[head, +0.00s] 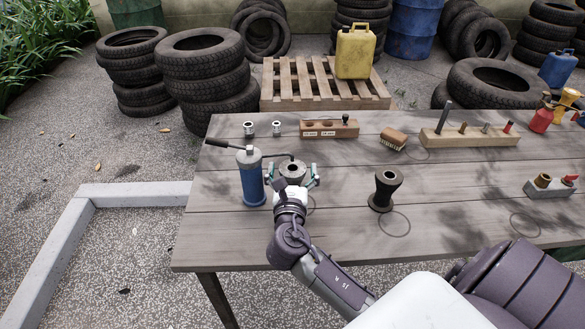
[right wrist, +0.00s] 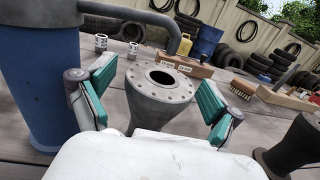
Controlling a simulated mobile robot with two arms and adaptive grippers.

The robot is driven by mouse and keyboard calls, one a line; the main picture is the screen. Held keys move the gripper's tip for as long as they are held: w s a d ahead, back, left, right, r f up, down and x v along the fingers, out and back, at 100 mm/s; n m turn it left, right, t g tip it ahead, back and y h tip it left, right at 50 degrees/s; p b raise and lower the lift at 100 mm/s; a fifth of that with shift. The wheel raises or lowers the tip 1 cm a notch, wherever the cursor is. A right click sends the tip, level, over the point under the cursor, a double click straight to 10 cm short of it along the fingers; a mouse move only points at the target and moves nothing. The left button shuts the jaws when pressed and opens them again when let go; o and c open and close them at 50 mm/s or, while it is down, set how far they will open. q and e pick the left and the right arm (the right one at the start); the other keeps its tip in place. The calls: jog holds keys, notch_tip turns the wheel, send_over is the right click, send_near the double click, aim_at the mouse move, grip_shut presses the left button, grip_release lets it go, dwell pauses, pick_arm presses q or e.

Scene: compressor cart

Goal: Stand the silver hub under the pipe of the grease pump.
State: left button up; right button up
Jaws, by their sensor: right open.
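The silver hub (head: 293,170), a grey flanged piece with a round bore, stands upright on the table just right of the blue grease pump (head: 251,182). The pump's thin pipe (head: 278,155) reaches right from its head and bends down near the hub's far rim. In the right wrist view the pipe (right wrist: 140,16) ends behind and above the hub (right wrist: 160,88); I cannot tell whether it is over the bore. My right gripper (head: 296,178) is open, its teal-padded fingers either side of the hub, with gaps visible. My left gripper is not in view.
A dark hub (head: 385,190) stands to the right on the table (head: 340,235). The table's front middle is clear.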

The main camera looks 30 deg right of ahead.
jog(key=p+v, duration=0.2)
jog(key=v, duration=0.9)
jog(key=shift+s+a, duration=0.1)
jog(key=shift+s, duration=0.05)
jog(key=shift+s+a, duration=0.1)
